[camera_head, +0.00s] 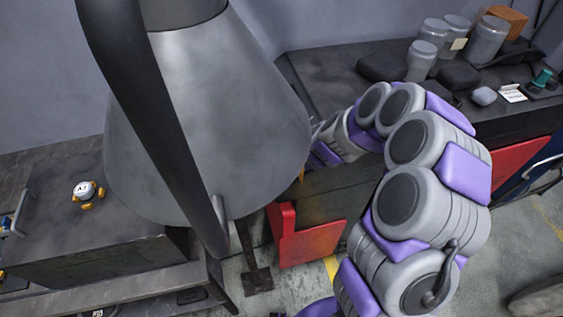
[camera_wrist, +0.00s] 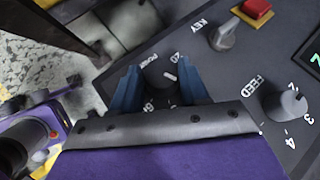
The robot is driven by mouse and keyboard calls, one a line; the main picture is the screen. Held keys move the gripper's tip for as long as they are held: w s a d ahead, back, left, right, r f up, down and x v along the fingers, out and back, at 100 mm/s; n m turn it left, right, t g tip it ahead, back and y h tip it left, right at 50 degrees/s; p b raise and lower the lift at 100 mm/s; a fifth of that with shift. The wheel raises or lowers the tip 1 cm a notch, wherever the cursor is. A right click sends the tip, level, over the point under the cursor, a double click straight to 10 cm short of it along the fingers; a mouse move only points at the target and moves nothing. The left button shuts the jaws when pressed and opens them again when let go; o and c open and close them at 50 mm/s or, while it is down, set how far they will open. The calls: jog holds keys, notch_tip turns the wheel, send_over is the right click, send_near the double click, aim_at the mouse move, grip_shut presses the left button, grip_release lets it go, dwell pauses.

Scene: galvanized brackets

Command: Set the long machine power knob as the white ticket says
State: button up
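In the wrist view a dark round power knob (camera_wrist: 158,78) with a white pointer mark stands on the grey panel. The mark points up-left or down-right; I cannot tell which end counts. The word POWER and the number 20 are printed above it. My gripper (camera_wrist: 158,72) has its two blue fingers on either side of this knob. I cannot tell whether they touch it. In the head view my gripper is mostly hidden at the end of my arm. A white ticket (camera_head: 512,93) stands on the right bench, its writing too small to read.
The panel also holds a grey key switch (camera_wrist: 223,37), a red button (camera_wrist: 257,8) on a yellow base, a feed knob (camera_wrist: 286,104) and a dark display (camera_wrist: 312,60). Several jars (camera_head: 429,50) stand on the right bench. A large grey cone (camera_head: 205,115) fills the head view's middle-left.

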jog(key=o, duration=0.4)
jog(key=shift+d, duration=0.15)
jog(key=shift+s+r, duration=0.1)
jog(key=shift+r, duration=0.25)
jog(key=p+v, duration=0.2)
jog(key=v, duration=1.4)
jog(key=shift+d+r, duration=0.2)
jog(key=shift+d, duration=0.05)
jog(key=shift+s, duration=0.1)
